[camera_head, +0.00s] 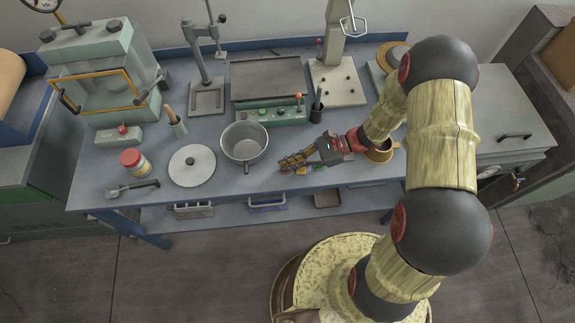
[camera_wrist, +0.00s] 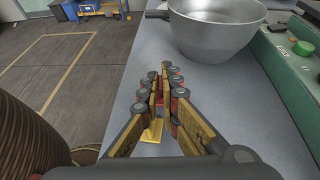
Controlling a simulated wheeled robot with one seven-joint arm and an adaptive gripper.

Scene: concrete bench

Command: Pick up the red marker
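I cannot make out the red marker for certain in either view.
The silver pot (camera_head: 244,143) stands close beside my gripper, and also shows in the wrist view (camera_wrist: 215,28). A round lid (camera_head: 192,165), a red-capped jar (camera_head: 134,162) and a scraper (camera_head: 132,188) lie further left. The blue-grey bench (camera_head: 225,188) is clear along its front edge.

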